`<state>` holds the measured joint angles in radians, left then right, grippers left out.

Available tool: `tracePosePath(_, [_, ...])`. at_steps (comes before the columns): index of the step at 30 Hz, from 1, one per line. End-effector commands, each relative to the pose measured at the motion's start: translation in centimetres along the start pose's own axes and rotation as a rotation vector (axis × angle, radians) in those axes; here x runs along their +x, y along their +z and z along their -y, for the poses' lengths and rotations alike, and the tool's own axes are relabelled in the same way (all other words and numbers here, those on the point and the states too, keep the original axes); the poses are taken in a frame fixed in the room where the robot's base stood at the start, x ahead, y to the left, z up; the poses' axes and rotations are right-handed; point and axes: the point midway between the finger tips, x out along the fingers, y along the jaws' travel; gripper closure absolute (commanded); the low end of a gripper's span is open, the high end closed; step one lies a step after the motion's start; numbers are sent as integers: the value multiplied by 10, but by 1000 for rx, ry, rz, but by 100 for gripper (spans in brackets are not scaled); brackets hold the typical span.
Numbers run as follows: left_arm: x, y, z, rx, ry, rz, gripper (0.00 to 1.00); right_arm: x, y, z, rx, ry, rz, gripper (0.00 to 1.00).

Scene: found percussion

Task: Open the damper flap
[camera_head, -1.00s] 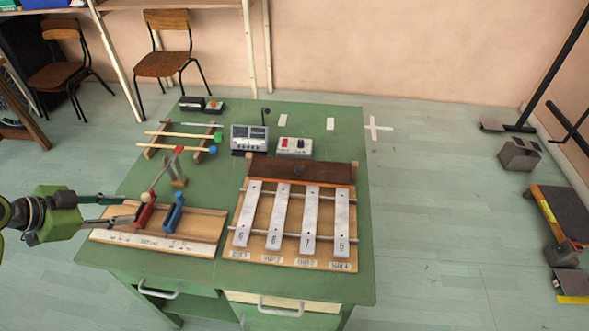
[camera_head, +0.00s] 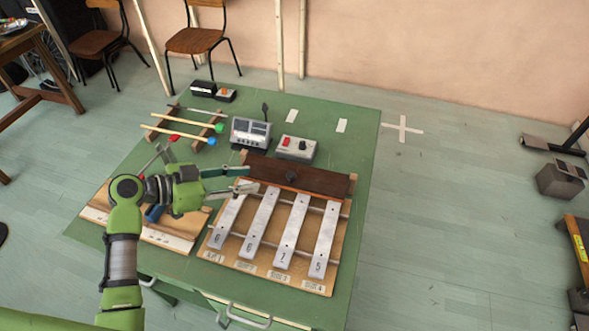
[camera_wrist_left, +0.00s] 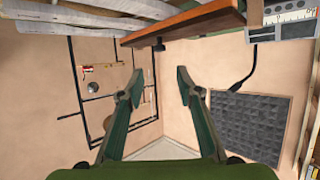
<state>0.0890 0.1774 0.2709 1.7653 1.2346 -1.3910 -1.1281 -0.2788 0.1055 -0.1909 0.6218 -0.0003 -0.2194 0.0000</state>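The damper flap (camera_head: 300,178) is a dark brown board with a small dark knob (camera_head: 291,177). It lies along the far end of the metal bars (camera_head: 262,222). In the left wrist view the flap (camera_wrist_left: 195,22) crosses the top and its knob (camera_wrist_left: 158,45) hangs just above the gap between the fingers. My left gripper (camera_head: 250,178) is open and empty, at the flap's left end in the head view. Its fingers (camera_wrist_left: 160,80) are apart, and no contact with the knob shows. My right gripper is not in view.
A grey meter box (camera_head: 250,132) and a switch box (camera_head: 296,149) stand behind the flap. Mallets (camera_head: 185,127) rest on a rack at the back left. My left arm partly hides a wooden board with a blue lever (camera_head: 154,214). The table's right edge is clear.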

Motion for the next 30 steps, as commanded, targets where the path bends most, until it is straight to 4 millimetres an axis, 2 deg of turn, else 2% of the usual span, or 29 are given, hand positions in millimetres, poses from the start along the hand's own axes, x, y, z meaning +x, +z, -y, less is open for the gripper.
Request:
tracePosePath(3, [22, -4, -1, -3, 3, -4, 68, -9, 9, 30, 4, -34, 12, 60])
tracePosePath(7, [51, -5, -1, -2, 4, -4, 68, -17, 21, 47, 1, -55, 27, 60])
tracePosePath(12, [86, -4, -1, -2, 3, -3, 68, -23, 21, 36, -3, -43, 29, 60])
tracePosePath(18, [114, -2, 0, 0, 1, 0, 68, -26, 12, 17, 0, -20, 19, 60])
tracePosePath(24, [124, 0, 0, 1, 0, 2, 68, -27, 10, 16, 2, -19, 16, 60])
tracePosePath(30, [124, 0, 0, 2, 0, 2, 68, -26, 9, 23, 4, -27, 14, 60])
